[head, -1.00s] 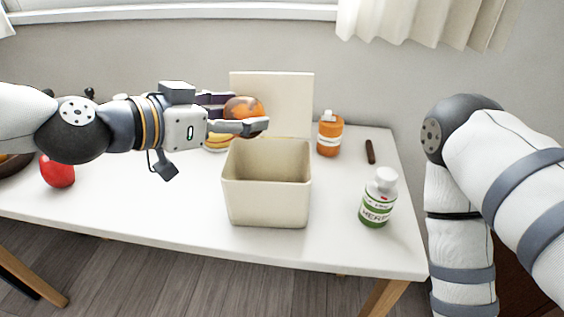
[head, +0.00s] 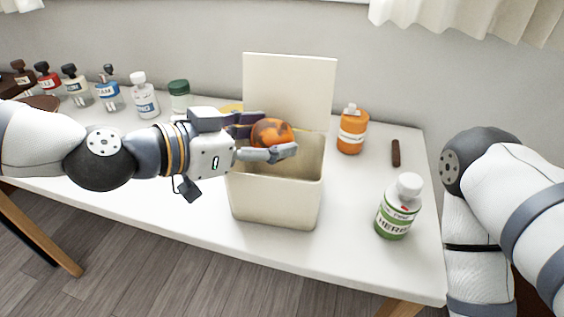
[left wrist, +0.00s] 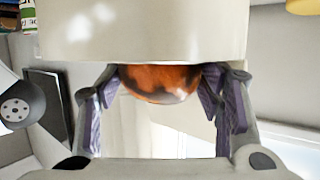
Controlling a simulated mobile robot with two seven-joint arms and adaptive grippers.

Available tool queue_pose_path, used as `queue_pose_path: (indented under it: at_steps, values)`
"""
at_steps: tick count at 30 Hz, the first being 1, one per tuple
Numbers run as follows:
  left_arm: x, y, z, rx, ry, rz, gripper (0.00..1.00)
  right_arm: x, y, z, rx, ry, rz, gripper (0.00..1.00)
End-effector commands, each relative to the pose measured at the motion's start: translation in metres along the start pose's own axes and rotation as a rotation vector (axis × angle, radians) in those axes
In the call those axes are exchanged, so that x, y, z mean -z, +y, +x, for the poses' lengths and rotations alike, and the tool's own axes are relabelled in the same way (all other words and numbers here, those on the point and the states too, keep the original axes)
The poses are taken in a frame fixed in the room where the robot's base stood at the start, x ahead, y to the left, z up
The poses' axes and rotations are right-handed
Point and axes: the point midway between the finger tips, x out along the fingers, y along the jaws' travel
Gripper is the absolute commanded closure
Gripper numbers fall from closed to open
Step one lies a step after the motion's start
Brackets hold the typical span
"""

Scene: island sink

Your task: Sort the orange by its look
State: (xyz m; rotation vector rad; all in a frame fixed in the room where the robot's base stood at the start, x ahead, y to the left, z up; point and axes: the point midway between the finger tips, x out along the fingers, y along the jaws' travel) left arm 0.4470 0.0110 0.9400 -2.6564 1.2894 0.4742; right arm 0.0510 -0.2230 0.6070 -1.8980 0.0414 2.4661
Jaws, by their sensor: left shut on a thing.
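The orange (head: 271,133) has dark brown patches on its skin. My left gripper (head: 270,137) is shut on it and holds it at the mouth of an open cream bin (head: 275,196), over the bin's left back part. In the left wrist view the orange (left wrist: 160,82) sits between the two purple-padded fingers, with the cream bin wall (left wrist: 145,35) covering part of it. The bin's lid (head: 289,90) stands upright at the back. My right gripper is out of view; only my right arm shows at the right.
A green-labelled herb bottle (head: 399,207) and an orange bottle (head: 352,130) stand right of the bin. A dark brown stick (head: 395,153) lies near the right edge. Several bottles and jars line the back left. The white table (head: 350,235) is clear in front.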

Motion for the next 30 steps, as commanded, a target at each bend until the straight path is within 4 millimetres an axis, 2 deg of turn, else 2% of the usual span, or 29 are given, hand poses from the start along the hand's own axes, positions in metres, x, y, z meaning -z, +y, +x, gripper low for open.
queue_pose_path:
  at_steps: [4,5,7,8,16,19,23,27,30]
  values:
    - [0.003,0.0,-0.001,0.002,0.004,0.004,0.73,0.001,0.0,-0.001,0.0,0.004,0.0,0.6]
    - [0.003,0.0,-0.001,0.002,0.004,0.004,0.35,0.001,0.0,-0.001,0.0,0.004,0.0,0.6]
    - [0.003,0.0,-0.001,0.002,0.004,0.003,0.19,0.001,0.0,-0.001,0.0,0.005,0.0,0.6]
    - [0.003,0.0,-0.001,0.002,0.004,0.003,0.16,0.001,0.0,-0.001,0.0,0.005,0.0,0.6]
    - [0.002,0.0,-0.001,0.001,0.002,0.002,0.16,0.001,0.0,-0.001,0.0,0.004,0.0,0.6]
    - [0.003,-0.001,-0.007,0.002,0.003,0.003,0.16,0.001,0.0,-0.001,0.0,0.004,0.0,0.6]
    - [0.004,-0.002,-0.037,0.005,0.007,0.003,0.16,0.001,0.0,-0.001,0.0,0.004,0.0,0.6]
    - [0.005,0.0,-0.079,0.004,0.011,0.002,0.16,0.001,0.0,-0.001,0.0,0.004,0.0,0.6]
    - [0.005,0.0,-0.1,0.004,0.01,0.003,0.16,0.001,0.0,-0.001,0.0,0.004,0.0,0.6]
